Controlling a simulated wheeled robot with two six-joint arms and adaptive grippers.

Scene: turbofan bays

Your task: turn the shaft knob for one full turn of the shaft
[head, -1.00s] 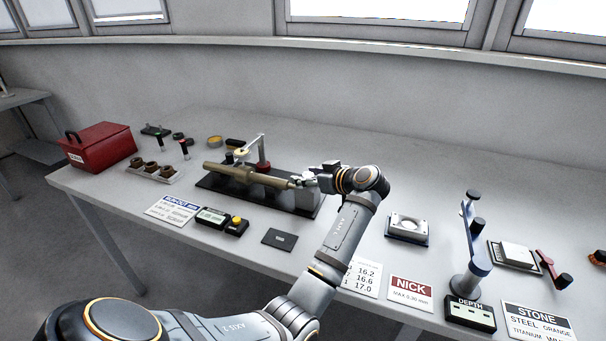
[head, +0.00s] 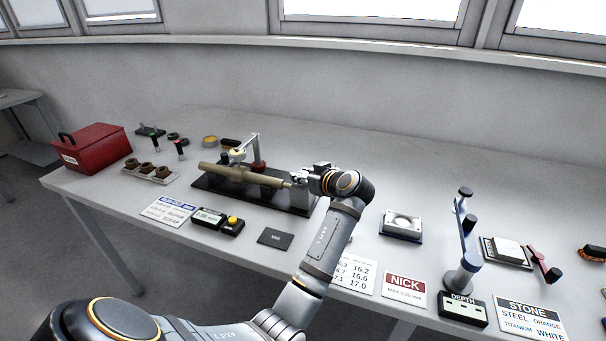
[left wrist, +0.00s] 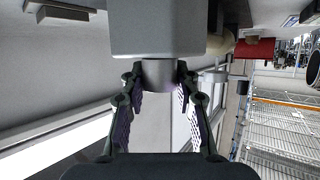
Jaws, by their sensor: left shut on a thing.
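The tan shaft (head: 240,174) lies along a dark base plate (head: 215,184) on the bench, left of my left gripper. My left gripper (head: 298,178) is at the right end of the shaft. In the left wrist view its two fingers (left wrist: 161,88) are shut on the short grey round knob (left wrist: 158,75), one on each side. The knob sticks out from a large pale grey block (left wrist: 158,28). The gripper hides most of the knob in the head view. My right gripper does not show.
A dial gauge stand (head: 256,154) rises behind the shaft. A readout with a yellow button (head: 232,222) and a dark plate (head: 276,237) lie in front. A red toolbox (head: 92,148) stands at the left. A blue stand (head: 463,250) is at the right.

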